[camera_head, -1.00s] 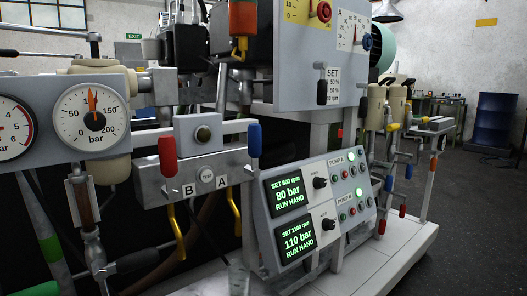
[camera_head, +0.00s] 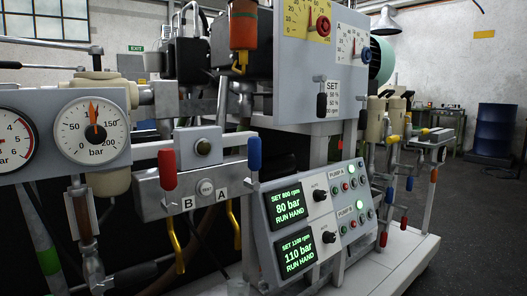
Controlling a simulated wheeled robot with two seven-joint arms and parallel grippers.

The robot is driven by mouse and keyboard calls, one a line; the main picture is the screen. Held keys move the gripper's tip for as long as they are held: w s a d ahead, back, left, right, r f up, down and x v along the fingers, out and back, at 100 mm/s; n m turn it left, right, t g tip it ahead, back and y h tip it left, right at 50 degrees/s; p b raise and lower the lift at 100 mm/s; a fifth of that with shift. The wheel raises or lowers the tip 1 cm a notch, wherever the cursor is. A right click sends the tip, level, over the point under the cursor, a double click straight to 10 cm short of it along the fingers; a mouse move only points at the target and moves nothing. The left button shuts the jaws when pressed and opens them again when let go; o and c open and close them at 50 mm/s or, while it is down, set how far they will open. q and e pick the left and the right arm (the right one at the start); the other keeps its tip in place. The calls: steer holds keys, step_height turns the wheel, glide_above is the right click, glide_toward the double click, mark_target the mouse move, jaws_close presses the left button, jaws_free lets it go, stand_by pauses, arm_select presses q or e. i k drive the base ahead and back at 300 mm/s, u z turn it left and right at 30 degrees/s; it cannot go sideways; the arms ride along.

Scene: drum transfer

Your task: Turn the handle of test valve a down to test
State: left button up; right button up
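A grey valve block (camera_head: 150,207) carries the labels B (camera_head: 187,203) and A (camera_head: 222,196), with a round plate between them. A blue-gripped lever (camera_head: 254,153) points up at the A end, and a red-gripped lever (camera_head: 167,169) points up at the B end. A yellow lever (camera_head: 236,225) hangs down below A, and another yellow lever (camera_head: 174,246) hangs down below B. I cannot tell for sure which lever is the handle of test valve a. I can make out neither of my grippers.
A pump control panel (camera_head: 318,255) with lit screens stands to the right of the block. A pressure gauge (camera_head: 91,131) is at the left. A panel with yellow and white dials (camera_head: 310,24) is above. Open floor (camera_head: 470,230) lies at the right, with a blue drum (camera_head: 494,130) behind.

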mark_target(254, 143)
steer(key=z, duration=1.75)
steer(key=i, duration=1.45)
steer(key=u, duration=1.4)
